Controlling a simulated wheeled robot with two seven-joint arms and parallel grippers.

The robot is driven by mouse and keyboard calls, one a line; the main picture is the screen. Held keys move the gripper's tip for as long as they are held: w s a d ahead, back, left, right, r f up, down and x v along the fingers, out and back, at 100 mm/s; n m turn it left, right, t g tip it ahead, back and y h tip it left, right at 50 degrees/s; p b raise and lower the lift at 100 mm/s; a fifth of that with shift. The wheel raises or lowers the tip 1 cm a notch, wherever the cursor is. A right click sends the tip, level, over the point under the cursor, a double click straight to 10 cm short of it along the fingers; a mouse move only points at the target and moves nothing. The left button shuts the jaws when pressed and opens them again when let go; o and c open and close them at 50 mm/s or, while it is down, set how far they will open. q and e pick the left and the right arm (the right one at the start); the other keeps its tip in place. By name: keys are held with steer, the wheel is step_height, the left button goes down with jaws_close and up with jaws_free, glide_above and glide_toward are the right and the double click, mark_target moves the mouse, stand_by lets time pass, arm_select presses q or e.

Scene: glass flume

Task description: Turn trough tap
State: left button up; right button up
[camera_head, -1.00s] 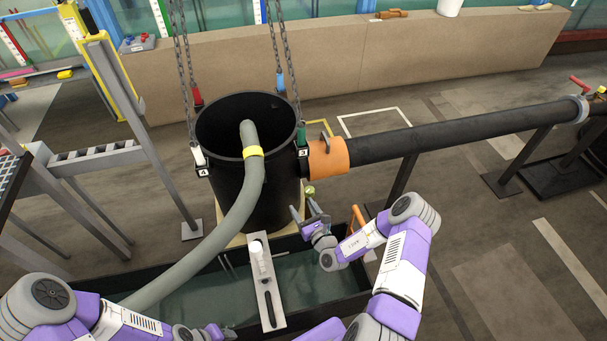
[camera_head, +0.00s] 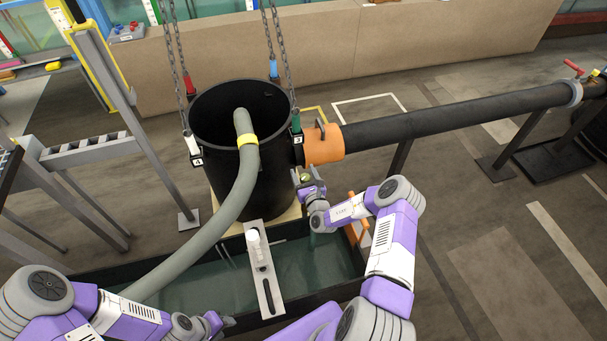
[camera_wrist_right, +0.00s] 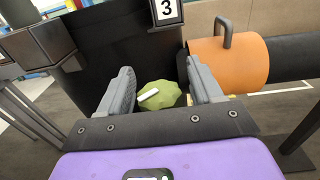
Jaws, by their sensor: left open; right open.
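The trough tap shows as a green, lobed knob (camera_wrist_right: 165,98) with a white mark on top in the right wrist view. In the head view the knob (camera_head: 304,177) is small, low beside the black tub and mostly behind my gripper. My right gripper (camera_head: 309,180) is open at the knob. In the wrist view its two fingers (camera_wrist_right: 161,75) lie on either side of the knob, with a gap visible at the left; contact cannot be told. My left gripper (camera_head: 224,321) is open and empty at the trough's near edge. The black trough (camera_head: 345,285) holds greenish water.
The black tub (camera_head: 205,150) hangs on chains above the trough, with a grey hose (camera_head: 215,220) running into it. An orange collar (camera_head: 325,145) and black pipe (camera_head: 450,115) extend right. A white fitting on a plate (camera_head: 267,290) crosses the trough.

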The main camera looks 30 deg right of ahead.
steer(key=c, duration=0.9)
steer(key=shift+c, duration=0.2)
steer(key=shift+n+y, duration=0.3)
steer(key=shift+y, duration=0.2)
steer(key=n+y+b, duration=0.1)
steer(key=y, duration=0.1)
steer(key=n+y+b, duration=0.1)
steer(key=y, duration=0.1)
steer(key=shift+a+f+n, duration=0.15)
steer(key=shift+a+n, duration=0.05)
steer(key=shift+n, duration=0.1)
steer(key=n+g+y+b, duration=0.2)
steer(key=n+y+b, duration=0.1)
steer(key=y+b, duration=0.1)
steer(key=a+n+g+y+b, duration=0.1)
steer(key=n+g+y+b, duration=0.1)
steer(key=n+y+b, duration=0.1)
steer(key=n+g+y+b, duration=0.2)
steer(key=n+y+b, duration=0.1)
steer(key=y+b, duration=0.2)
steer(key=shift+s+a+f+y, duration=0.15)
steer(key=shift+s+a+y, duration=0.05)
steer(key=shift+s+y, duration=0.1)
steer(key=shift+s+a+r+n+g+y+b, duration=0.1)
steer(key=shift+r+n+g+y+b, duration=0.05)
steer(key=shift+n+g+y+b, duration=0.35)
steer(key=shift+s+r+n+g+y+b, duration=0.1)
steer(key=shift+n+g+y+b, duration=0.2)
steer(key=shift+n+g+b, duration=0.3)
steer(key=o, duration=0.9)
